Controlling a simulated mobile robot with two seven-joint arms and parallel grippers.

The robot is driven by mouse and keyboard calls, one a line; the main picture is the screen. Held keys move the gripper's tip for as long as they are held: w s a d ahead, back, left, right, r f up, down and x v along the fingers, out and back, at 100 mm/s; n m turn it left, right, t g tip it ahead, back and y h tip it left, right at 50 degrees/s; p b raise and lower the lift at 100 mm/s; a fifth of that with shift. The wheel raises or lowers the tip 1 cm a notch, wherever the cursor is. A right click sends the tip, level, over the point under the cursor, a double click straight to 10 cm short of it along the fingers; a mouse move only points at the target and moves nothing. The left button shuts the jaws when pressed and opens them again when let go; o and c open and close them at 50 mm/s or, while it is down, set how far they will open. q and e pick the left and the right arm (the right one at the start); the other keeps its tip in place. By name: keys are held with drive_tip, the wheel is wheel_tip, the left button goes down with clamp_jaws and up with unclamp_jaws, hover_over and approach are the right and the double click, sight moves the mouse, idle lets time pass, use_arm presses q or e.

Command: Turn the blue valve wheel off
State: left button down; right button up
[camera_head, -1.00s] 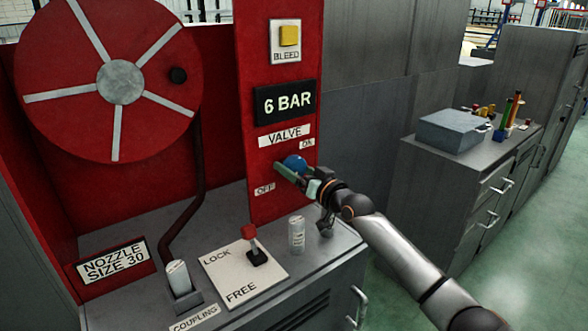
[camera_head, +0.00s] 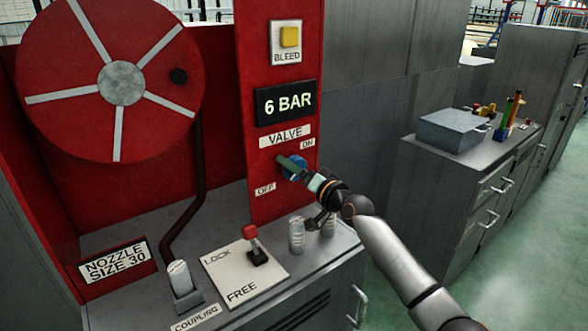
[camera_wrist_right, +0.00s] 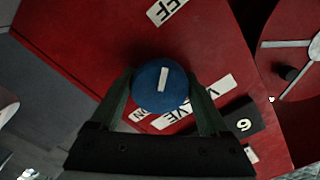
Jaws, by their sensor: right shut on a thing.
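The blue valve wheel (camera_head: 296,168) is on the red panel (camera_head: 262,215), below the VALVE label (camera_head: 285,137) and between the ON label (camera_head: 307,143) and the OFF label (camera_head: 265,188). My right gripper (camera_head: 290,167) is at the wheel and partly covers it. In the right wrist view the wheel (camera_wrist_right: 160,86) is round with a white bar mark, and my right gripper's two green fingers (camera_wrist_right: 161,92) are shut on its sides. The mark stands nearly upright in that view. My left gripper is not in view.
Above are a 6 BAR display (camera_head: 286,102) and a yellow BLEED button (camera_head: 290,36). Below, a red-topped lever (camera_head: 252,238) stands on a LOCK/FREE plate (camera_head: 240,272), near grey cylinders (camera_head: 297,235). A hose reel (camera_head: 60,60) is at left. A grey box (camera_head: 453,130) sits on the right cabinet.

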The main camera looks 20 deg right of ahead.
drive_tip(key=o, duration=1.2)
drive_tip(key=shift+o, duration=0.2)
drive_tip(key=v, duration=1.2)
drive_tip(key=shift+s, duration=0.25)
